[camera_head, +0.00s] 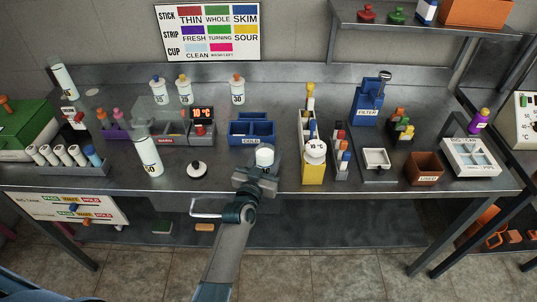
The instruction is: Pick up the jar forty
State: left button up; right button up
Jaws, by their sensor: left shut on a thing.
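My left gripper (262,172) is shut on a small white jar (264,156) near the front edge of the bench, in front of the blue rack. The jar stands upright between the fingers. Its label is hidden, so I cannot read a forty on it, and I cannot tell whether it touches the bench. Three similar white jars with coloured tops stand at the back: one with a blue top (159,92), one with a yellow top (185,92) and one with an orange top (237,92). My right gripper is not in view.
A blue rack (251,141) stands just behind the gripper. A yellow box (313,172) is close on its right. A white lid-like disc (197,170) and a tall white bottle (148,156) are on the left. The bench's front strip around the gripper is mostly clear.

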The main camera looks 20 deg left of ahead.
pick_arm(q)
jog(key=shift+r, duration=0.35)
notch_tip(320, 180, up, 9)
jog(key=p, duration=0.9)
dwell(0.3)
jog(key=shift+r+p, duration=0.15)
jog(key=shift+p, duration=0.2)
dwell(0.7)
